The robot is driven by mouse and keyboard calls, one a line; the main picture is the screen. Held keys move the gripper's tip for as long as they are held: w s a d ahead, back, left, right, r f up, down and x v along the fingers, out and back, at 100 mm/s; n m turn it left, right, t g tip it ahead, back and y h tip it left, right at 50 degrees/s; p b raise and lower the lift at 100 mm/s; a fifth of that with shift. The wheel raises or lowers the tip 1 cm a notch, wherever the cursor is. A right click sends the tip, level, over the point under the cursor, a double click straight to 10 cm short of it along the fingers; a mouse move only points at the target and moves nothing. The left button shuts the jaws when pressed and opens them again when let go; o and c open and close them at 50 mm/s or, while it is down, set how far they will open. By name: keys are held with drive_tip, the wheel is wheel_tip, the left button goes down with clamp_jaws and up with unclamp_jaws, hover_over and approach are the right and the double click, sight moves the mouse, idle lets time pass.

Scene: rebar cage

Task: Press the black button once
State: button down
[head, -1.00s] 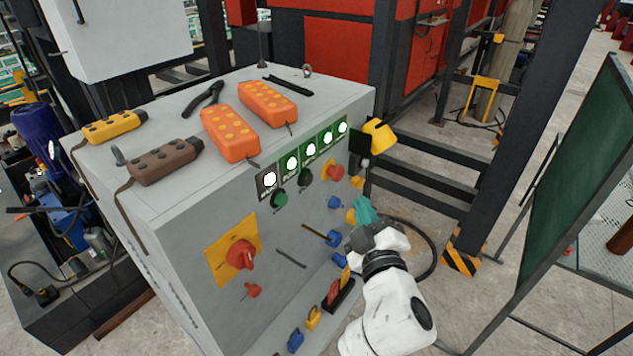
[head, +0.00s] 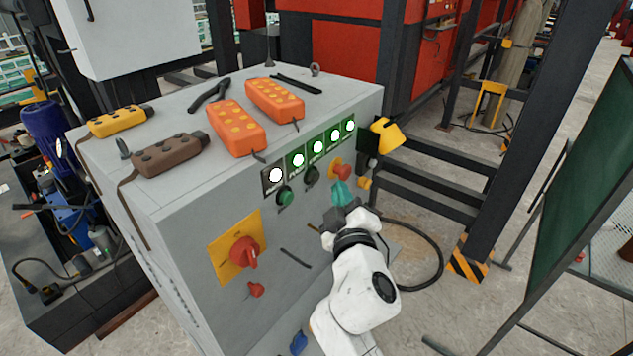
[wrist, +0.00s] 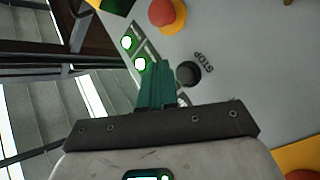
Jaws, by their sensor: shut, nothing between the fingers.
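The black button (head: 312,174) is a round dark knob on the front of the grey cabinet, below the row of lit green lamps. In the wrist view the black button (wrist: 188,73) sits beside the word STOP. My gripper (head: 341,192) has teal fingers, which are shut and empty. In the head view it is to the right of and a little below the black button. In the wrist view the shut fingertips (wrist: 150,66) show just left of the button. I cannot tell how far they are from the panel.
A green button (head: 285,196) is left of the black one. A red mushroom button (head: 342,172) on yellow is to its right. A red rotary switch (head: 244,252) is lower left. Orange pendants (head: 237,127) lie on the cabinet top. A yellow part (head: 385,134) juts at the right corner.

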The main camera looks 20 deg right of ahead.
sight(319, 176)
drive_tip(key=shift+w+a+b, duration=0.35)
drive_tip(key=shift+w+a, duration=0.35)
drive_tip(key=shift+w, duration=0.25)
idle(1.5)
drive_tip(key=shift+w+a+b, duration=0.25)
drive_tip(key=shift+w+b, duration=0.05)
drive_tip(key=shift+b, duration=0.05)
drive_tip(key=shift+w+a+b, duration=0.5)
drive_tip(key=shift+w, duration=0.15)
idle(1.1)
drive_tip(key=shift+s, duration=0.1)
drive_tip(key=shift+s+d+p, duration=0.45)
drive_tip(key=shift+s+d, duration=0.25)
drive_tip(key=shift+s, duration=0.2)
drive_tip(key=s+d+p, duration=0.1)
drive_tip(key=s, duration=0.1)
drive_tip(key=s+d, duration=0.2)
drive_tip(key=shift+p, duration=0.4)
